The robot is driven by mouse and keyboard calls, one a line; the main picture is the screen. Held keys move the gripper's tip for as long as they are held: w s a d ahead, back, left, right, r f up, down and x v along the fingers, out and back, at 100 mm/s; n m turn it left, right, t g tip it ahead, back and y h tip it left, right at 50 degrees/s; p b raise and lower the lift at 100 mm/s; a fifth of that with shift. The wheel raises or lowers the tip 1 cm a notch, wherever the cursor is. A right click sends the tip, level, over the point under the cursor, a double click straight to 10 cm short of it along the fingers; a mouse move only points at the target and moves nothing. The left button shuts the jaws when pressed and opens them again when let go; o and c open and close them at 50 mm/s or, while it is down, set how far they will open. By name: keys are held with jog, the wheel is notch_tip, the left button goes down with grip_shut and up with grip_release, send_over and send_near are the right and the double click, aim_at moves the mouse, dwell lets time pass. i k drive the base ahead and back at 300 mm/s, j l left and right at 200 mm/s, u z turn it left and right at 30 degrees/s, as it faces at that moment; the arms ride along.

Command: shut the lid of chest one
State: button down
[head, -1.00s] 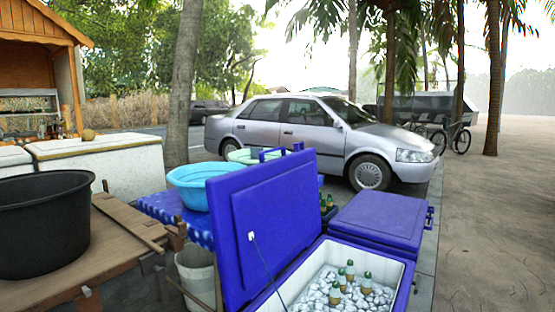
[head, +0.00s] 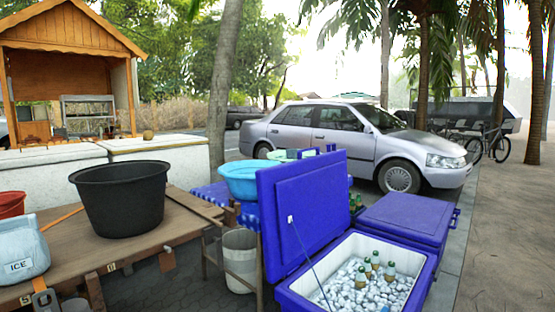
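A blue chest (head: 424,285) with a white inside stands open at the lower right in the head view. It holds ice and several green bottles with pale caps. Its blue lid (head: 313,205) stands raised on the left side of the chest, tilted back, with a thin dark stay running from it down to the chest. A second blue chest (head: 410,216) stands just behind it with its lid down. I cannot see which one is marked one. My gripper is not in view.
A wooden table (head: 70,250) with a black tub (head: 120,198) and an ice bag (head: 22,248) is at the left. A white bucket (head: 240,262) and a light blue basin (head: 242,178) are beside the lid. A silver car (head: 345,140) is behind.

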aim_at(311, 192)
jog(key=i+l+u, duration=0.1)
jog(key=u, duration=0.25)
jog(key=l+u, duration=0.15)
jog(key=u, duration=0.2)
jog(key=i+l+u, duration=0.1)
jog(key=u, duration=0.3)
jog(key=i+l, duration=0.1)
jog(key=l, duration=0.4)
jog(key=i+l, duration=0.1)
jog(key=l, duration=0.35)
jog(key=i+l, duration=0.1)
jog(key=l, duration=0.4)
jog(key=i+l, duration=0.1)
jog(key=l, duration=0.35)
jog(key=i+l, duration=0.1)
jog(key=l, duration=0.4)
